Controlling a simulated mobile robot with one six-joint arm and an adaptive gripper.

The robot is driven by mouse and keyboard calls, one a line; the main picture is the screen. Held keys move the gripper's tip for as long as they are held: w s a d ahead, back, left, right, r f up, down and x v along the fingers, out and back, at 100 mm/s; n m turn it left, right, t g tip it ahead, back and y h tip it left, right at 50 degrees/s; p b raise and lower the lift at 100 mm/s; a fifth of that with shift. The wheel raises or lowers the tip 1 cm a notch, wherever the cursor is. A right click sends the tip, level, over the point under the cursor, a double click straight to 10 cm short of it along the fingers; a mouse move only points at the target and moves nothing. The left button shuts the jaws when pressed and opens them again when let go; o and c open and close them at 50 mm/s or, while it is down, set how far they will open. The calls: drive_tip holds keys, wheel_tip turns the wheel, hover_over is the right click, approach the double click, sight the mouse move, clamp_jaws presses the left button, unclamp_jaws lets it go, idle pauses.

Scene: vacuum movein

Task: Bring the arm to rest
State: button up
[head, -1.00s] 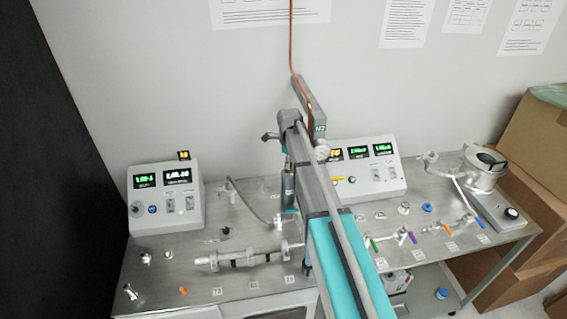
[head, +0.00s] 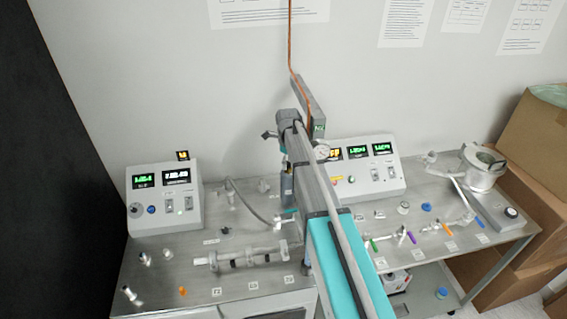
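My arm (head: 335,255), teal and grey, reaches from the bottom edge over the middle of the bench in the head view. Its far end is near the wall, in front of the N2 panel and the round gauge (head: 322,152). A grey part (head: 287,185) hangs down by the far end above the bench. The fingers of my gripper cannot be made out there, so whether it is open or shut, or holds anything, does not show.
The metal bench (head: 245,205) carries a left control box (head: 165,195), a right control box (head: 370,165), a clamped glass assembly (head: 245,257), several coloured valves and a metal vessel (head: 482,170). Cardboard boxes (head: 535,135) stand at the right. A copper line (head: 291,50) runs down the wall.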

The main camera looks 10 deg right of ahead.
drive_tip(key=shift+s, duration=0.1)
idle(0.4)
drive_tip(key=shift+s+a+r+n+t+p, duration=0.2)
drive_tip(key=shift+a+r+n+p, duration=0.2)
drive_tip(key=shift+r+p, duration=0.2)
drive_tip(key=shift+s+a+r+n+t+p, duration=0.1)
drive_tip(key=shift+a+r+n+t+p, duration=0.1)
drive_tip(key=shift+a+r+n+p, duration=0.3)
drive_tip(key=shift+s+r, duration=0.2)
drive_tip(key=shift+s, duration=0.1)
drive_tip(key=s+f+n+b, duration=0.3)
drive_tip(key=s+n, duration=0.4)
drive_tip(key=s, duration=0.2)
drive_tip(key=s+f+n+b, duration=0.4)
drive_tip(key=s+n, duration=0.4)
drive_tip(key=s, duration=0.1)
drive_tip(key=s+f+n+b, duration=0.3)
drive_tip(key=s+f+n, duration=0.1)
drive_tip(key=s+n, duration=0.4)
drive_tip(key=shift+s+d+g+b, duration=0.3)
drive_tip(key=shift+s+g, duration=0.1)
drive_tip(key=shift+s, duration=0.55)
drive_tip(key=shift+r, duration=0.15)
